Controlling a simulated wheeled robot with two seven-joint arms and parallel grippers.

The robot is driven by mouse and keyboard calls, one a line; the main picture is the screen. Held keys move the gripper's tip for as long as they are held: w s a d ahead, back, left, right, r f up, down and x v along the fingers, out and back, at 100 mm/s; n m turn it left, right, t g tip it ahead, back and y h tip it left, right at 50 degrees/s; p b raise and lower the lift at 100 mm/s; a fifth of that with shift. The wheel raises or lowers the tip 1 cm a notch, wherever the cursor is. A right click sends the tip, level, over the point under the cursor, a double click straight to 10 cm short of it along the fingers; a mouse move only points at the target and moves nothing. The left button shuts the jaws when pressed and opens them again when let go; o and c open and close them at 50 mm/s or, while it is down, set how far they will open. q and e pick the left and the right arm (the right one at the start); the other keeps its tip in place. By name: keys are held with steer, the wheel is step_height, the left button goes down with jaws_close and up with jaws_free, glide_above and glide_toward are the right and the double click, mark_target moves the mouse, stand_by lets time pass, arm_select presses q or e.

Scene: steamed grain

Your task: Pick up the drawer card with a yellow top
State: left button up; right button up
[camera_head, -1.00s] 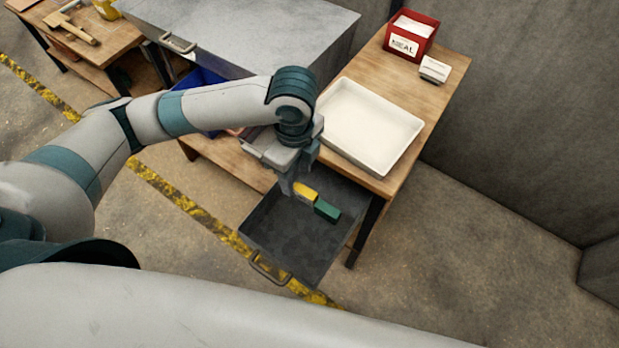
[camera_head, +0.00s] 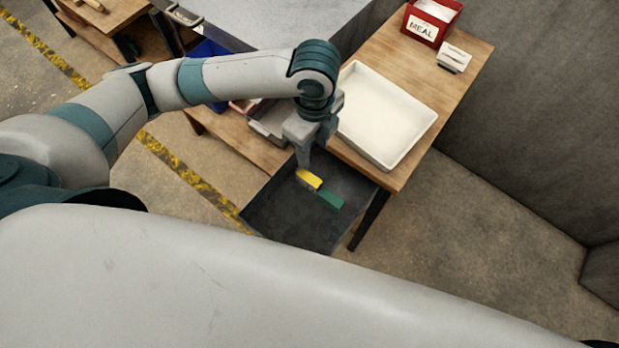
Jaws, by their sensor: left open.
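The card with a yellow top (camera_head: 309,179) lies in the open grey drawer (camera_head: 278,215), near its upper middle. A green-topped piece (camera_head: 330,199) lies end to end with it, to the lower right. I cannot tell whether the two touch. My left gripper (camera_head: 303,163) points down into the drawer at the upper left end of the yellow top. It is open, and its fingers overlap that end in the picture; I cannot tell whether they touch it. My right gripper is not in view.
A wooden table (camera_head: 455,95) carries a white tray (camera_head: 432,128), a red MEAL box (camera_head: 431,22) and a small white block (camera_head: 454,57). The tray stands close to the right of my left gripper. My own pale body hides the drawer's front. The drawer's lower left is bare.

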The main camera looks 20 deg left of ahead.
arm_select(q)
steer(key=p, duration=0.2)
glide_above(313, 180)
step_height(313, 180, down, 11)
steer(key=shift+s+r, duration=0.1)
steer(key=shift+s, duration=0.05)
steer(key=shift+f+p, duration=0.65)
steer(key=shift+f, duration=0.1)
steer(key=shift+f+p, duration=0.5)
steer(key=shift+f, duration=1.35)
jaws_close()
steer(key=shift+r, duration=0.1)
